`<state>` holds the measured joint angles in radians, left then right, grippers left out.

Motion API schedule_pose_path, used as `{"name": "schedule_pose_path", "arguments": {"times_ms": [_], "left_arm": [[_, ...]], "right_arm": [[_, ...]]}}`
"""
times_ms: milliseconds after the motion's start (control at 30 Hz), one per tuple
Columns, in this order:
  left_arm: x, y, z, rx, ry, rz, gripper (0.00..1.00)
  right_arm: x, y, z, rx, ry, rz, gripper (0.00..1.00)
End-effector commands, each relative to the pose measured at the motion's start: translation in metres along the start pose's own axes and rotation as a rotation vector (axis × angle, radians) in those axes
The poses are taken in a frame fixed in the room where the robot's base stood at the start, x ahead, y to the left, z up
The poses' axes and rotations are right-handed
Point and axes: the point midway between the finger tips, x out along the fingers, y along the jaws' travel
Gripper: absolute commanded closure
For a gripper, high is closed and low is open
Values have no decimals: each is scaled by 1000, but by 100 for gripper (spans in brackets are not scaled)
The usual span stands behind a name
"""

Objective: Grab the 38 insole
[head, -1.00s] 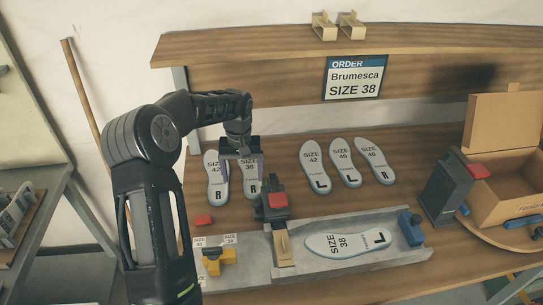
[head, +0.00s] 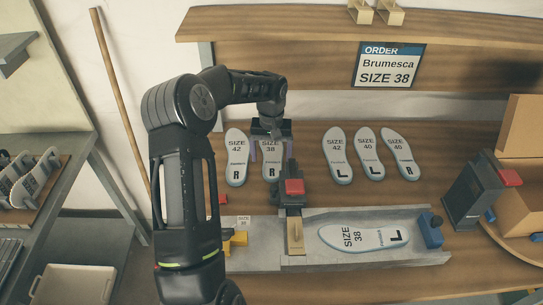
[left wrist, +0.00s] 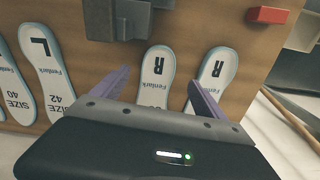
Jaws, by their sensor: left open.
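The size 38 R insole (head: 270,172) lies on the table in the back row, second from the left. My left gripper (head: 271,152) is open above it, with one purple finger on each side. In the left wrist view the gripper (left wrist: 158,80) spans this insole (left wrist: 156,72), marked R; its size end is hidden by the gripper body. I cannot tell how high the fingertips are. A size 38 L insole (head: 365,238) lies in the grey metal tray (head: 415,262). The order sign (head: 388,66) reads Brumesca, SIZE 38. My right gripper is out of view.
A size 42 R insole (head: 237,160) lies close to the left. Size 42 L (head: 336,158) and two size 40 insoles (head: 368,155) lie to the right. A red-topped block device (head: 292,190) stands just in front. An open cardboard box (head: 508,160) is at right.

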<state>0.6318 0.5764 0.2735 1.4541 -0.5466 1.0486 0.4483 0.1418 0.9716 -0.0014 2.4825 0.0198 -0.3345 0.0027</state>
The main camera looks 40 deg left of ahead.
Motion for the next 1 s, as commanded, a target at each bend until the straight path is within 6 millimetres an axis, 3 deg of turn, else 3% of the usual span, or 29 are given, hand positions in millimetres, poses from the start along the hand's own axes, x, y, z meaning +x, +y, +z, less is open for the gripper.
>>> {"name": "schedule_pose_path", "arguments": {"times_ms": [267, 600, 1000], "left_arm": [[7, 0, 1, 1, -1, 0, 17], [52, 2, 3, 2, 0, 0, 17], [52, 2, 2, 1, 0, 0, 17]], "right_arm": [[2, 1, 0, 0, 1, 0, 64], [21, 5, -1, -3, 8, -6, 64], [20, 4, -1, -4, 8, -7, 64]]}}
